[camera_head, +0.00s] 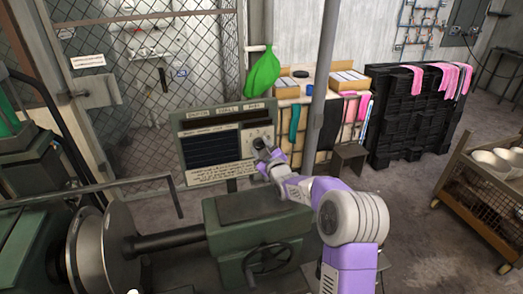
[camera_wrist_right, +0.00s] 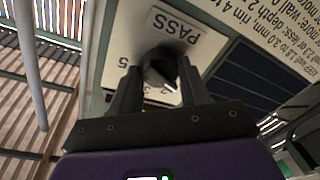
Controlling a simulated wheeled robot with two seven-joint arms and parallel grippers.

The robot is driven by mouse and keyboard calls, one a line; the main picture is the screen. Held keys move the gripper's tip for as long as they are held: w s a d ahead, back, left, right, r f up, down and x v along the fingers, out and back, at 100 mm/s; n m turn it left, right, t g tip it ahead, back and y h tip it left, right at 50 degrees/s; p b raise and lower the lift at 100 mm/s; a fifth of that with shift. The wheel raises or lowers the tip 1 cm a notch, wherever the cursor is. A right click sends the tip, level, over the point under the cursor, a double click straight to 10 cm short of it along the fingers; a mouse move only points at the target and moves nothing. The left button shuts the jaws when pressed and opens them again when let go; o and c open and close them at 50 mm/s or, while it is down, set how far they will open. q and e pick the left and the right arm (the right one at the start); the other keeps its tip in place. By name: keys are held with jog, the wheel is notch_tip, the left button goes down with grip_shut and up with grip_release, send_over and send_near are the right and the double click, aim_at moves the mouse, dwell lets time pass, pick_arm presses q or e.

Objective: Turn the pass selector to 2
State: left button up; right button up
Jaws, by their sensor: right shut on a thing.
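The pass selector is a dark round knob (camera_wrist_right: 158,70) on a pale plate labelled PASS (camera_wrist_right: 174,24), seen upside down in the right wrist view. Small numerals ring the knob; a 5 shows at its left, and others lie partly hidden. I cannot tell surely which number it points to. My right gripper (camera_wrist_right: 157,82) has its two black fingers on either side of the knob, shut on it. In the head view the right gripper (camera_head: 262,149) is at the right side of the control panel (camera_head: 211,146) and covers the knob. My left gripper is not in view.
A green lathe-like machine (camera_head: 258,206) with a large disc (camera_head: 104,245) and a handwheel (camera_head: 268,262) stands below the panel. A grey post (camera_head: 324,80) rises right of the panel. A wire cart with bowls (camera_head: 490,190) stands at the far right.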

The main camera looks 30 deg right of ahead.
jog(key=m+b, duration=0.4)
jog(key=b, duration=0.1)
jog(key=shift+f+b, duration=0.2)
jog(key=shift+b, duration=0.15)
jog(key=shift+r+m+t+b, duration=0.1)
jog(key=shift+m+t+b, duration=0.2)
jog(key=shift+m+b, duration=0.9)
jog(key=o, duration=1.1)
jog(key=shift+c, duration=0.2)
jog(key=s+a, duration=0.1)
jog(key=s, duration=0.6)
jog(key=shift+s, duration=0.25)
jog(key=shift+a+f, duration=0.1)
jog(key=shift+f, duration=0.1)
